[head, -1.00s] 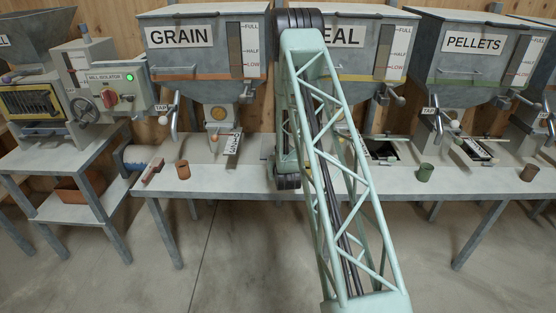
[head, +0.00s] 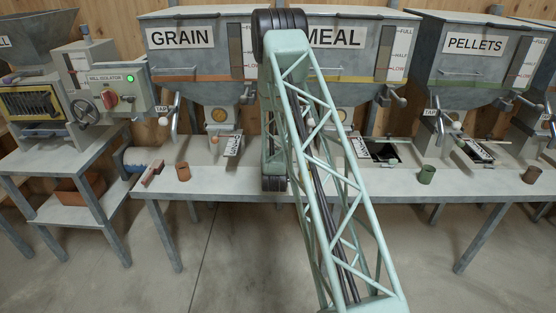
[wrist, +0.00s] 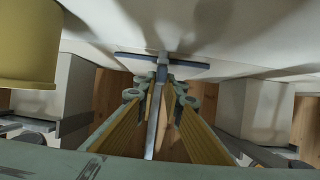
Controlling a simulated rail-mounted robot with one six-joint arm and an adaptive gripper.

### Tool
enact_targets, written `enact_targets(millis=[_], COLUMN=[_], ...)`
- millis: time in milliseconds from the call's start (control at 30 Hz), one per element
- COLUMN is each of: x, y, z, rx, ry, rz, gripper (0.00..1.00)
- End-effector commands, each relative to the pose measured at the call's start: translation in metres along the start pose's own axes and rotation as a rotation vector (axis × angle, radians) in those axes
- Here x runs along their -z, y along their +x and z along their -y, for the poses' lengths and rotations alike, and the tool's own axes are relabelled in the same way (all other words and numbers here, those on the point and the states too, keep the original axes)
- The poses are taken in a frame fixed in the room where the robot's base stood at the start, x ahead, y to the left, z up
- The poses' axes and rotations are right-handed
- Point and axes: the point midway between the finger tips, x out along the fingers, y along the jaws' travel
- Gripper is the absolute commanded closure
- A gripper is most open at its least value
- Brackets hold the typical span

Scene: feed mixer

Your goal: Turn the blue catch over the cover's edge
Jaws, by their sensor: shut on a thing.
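In the wrist view my gripper (wrist: 160,88) points away from the camera, with its yellow-sided fingers close together on either side of a narrow grey-blue bar (wrist: 154,122). The far end of this bar meets a dark blue-grey crosspiece (wrist: 190,64) lying against a large pale surface. I cannot tell for sure whether the held bar is the blue catch. The cover and its edge cannot be made out. In the head view my own arm hides the gripper and what it holds.
A yellow cylindrical part (wrist: 28,45) is close at upper left in the wrist view, with pale blocks on both sides. In the head view hoppers marked GRAIN (head: 180,38) and PELLETS (head: 474,43) stand over a bench (head: 225,185) holding small cups (head: 183,172).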

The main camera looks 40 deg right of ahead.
Motion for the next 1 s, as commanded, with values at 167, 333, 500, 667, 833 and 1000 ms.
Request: enact_targets(millis=[167,333,500,667,833,1000], x=[0.001,0.000,0.000,0.000,0.001,0.000], y=[0.000,0.000,-0.001,-0.005,-0.018,-0.039], z=[0.000,0.000,0.000,0.000,0.001,0.001], rx=[0.000,0.000,0.000,0.000,0.001,0.001], ry=[0.000,0.000,0.000,0.000,0.000,0.000], rz=[-0.001,-0.001,-0.001,0.000,0.000,0.000], gripper=[0.77,0.77,0.77,0.77,0.77,0.77])
